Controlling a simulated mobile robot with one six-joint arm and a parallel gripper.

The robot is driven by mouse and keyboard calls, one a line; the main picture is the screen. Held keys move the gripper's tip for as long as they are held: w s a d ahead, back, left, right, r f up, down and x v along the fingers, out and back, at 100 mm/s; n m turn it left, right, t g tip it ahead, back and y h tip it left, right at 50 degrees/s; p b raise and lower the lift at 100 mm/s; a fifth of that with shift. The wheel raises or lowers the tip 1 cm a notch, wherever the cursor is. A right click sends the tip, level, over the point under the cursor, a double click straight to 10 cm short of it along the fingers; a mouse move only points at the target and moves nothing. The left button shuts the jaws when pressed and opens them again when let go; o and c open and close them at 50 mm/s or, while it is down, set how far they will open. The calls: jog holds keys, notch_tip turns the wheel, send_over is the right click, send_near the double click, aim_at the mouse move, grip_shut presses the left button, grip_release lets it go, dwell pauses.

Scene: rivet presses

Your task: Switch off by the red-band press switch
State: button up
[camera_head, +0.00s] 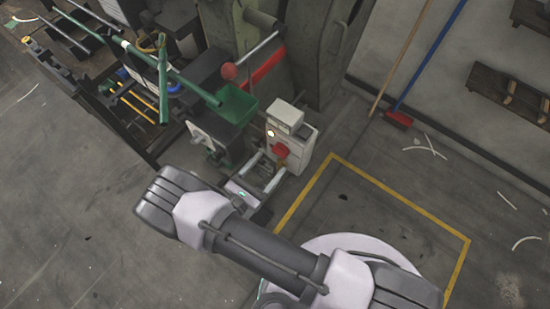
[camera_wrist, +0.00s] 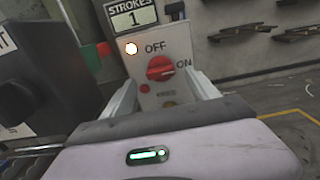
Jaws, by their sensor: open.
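The switch is a red rotary knob (camera_wrist: 160,68) on a light grey control box (camera_wrist: 182,40), with OFF printed above it and ON to its right. The knob's handle looks slanted toward the ON side. In the head view the red knob (camera_head: 281,150) shows on the box (camera_head: 303,148) beside the press (camera_head: 310,50), which carries a red band (camera_head: 262,68). My gripper (camera_wrist: 164,92) is open, its fingers either side of the knob in the wrist view and apparently short of the panel. It also shows in the head view (camera_head: 264,171). Nothing is between the fingers.
A lit lamp (camera_wrist: 130,48) is left of OFF, under a STROKES counter (camera_wrist: 131,15) reading 1. A dark machine (camera_wrist: 40,70) stands close on the left. A green bin (camera_head: 236,104) is left of the box.

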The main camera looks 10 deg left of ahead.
aim_at(278, 155)
jog(key=shift+x, duration=1.95)
jog(key=c, duration=1.4)
jog(key=shift+o, duration=0.2)
